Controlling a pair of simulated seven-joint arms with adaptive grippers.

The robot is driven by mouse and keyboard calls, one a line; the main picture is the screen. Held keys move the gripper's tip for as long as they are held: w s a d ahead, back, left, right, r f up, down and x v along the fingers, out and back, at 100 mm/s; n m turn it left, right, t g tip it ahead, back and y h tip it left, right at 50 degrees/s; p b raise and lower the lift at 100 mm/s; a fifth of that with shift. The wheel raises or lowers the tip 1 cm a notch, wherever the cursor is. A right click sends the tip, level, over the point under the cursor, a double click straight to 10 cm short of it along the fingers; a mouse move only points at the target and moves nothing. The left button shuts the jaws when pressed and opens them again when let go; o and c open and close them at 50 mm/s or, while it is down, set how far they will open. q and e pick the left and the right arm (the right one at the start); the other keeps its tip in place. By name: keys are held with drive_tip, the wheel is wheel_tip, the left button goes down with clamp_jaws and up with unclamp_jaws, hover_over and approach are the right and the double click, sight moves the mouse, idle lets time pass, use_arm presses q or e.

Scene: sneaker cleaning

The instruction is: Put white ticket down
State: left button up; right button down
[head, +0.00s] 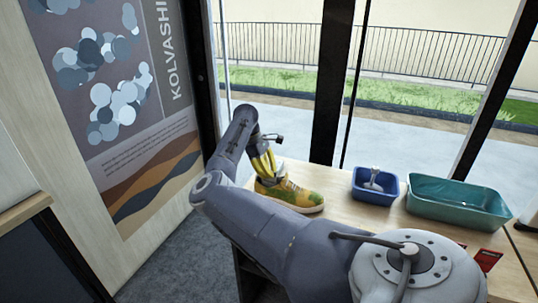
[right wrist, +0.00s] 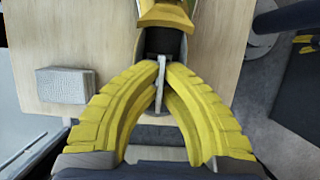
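In the head view the ticket is hidden by the fingers. My left gripper is not in view.
A blue bin (head: 362,193) with a pale-handled tool in it and a larger teal bin (head: 455,213) stand right of the sneaker. Red cards (head: 488,259) lie at the table's right. A light grey block (right wrist: 66,85) lies on the wooden table (right wrist: 60,30).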

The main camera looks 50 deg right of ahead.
drive_tip(key=c, duration=1.6)
unclamp_jaws()
drive_tip(key=v, duration=1.2)
drive_tip(key=shift+r, duration=0.1)
